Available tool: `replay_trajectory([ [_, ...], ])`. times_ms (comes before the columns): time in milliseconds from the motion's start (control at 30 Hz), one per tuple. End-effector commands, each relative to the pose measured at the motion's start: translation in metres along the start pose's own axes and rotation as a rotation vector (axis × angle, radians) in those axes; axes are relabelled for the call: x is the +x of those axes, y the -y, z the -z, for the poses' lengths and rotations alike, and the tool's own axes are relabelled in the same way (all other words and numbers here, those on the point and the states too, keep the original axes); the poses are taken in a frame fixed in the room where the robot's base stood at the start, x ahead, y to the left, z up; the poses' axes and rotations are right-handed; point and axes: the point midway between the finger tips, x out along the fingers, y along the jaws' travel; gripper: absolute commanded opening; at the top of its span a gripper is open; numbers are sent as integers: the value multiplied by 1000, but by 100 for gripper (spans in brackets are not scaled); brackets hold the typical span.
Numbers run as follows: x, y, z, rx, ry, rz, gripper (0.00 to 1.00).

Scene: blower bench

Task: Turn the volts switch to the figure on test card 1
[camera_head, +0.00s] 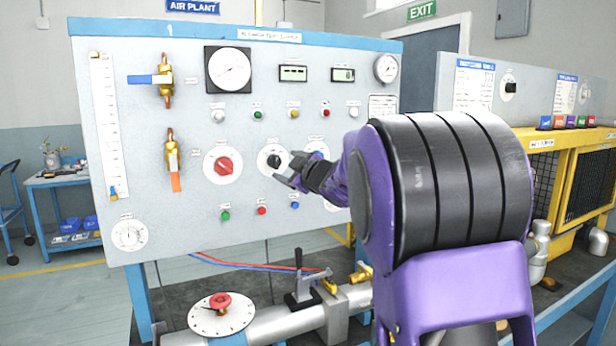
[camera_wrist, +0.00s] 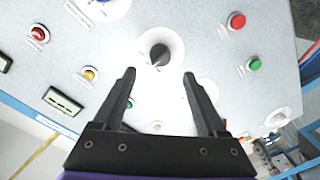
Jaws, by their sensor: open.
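A black rotary knob (camera_head: 273,161) on a round white dial sits in the middle of the grey test panel (camera_head: 190,220). Its label is too small to read, so I cannot tell for sure that it is the volts switch. In the wrist view the black knob (camera_wrist: 158,54) is just beyond and between my fingertips. My gripper (camera_head: 289,174) is open and empty in front of the panel; the wrist view also shows my gripper (camera_wrist: 159,76). Two white cards, one on the left (camera_head: 473,86) and one on the right (camera_head: 563,96), hang on the right-hand cabinet; their figures are unreadable.
A red knob (camera_head: 223,165) is left of the black one; another dial (camera_head: 318,148) is to the right, partly hidden by my arm. Several push buttons surround them. Below are a pipe (camera_head: 280,325), an upright lever (camera_head: 299,262) and a red-handled valve (camera_head: 220,301).

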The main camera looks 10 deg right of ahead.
Motion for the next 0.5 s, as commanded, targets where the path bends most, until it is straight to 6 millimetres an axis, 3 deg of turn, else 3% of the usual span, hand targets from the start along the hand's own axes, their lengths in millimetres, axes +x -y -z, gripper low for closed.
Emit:
replay_trajectory([
  [300, -71, -1, 0, 0, 0, -2, 75],
  [500, -99, -1, 0, 0, 0, -1, 75],
])
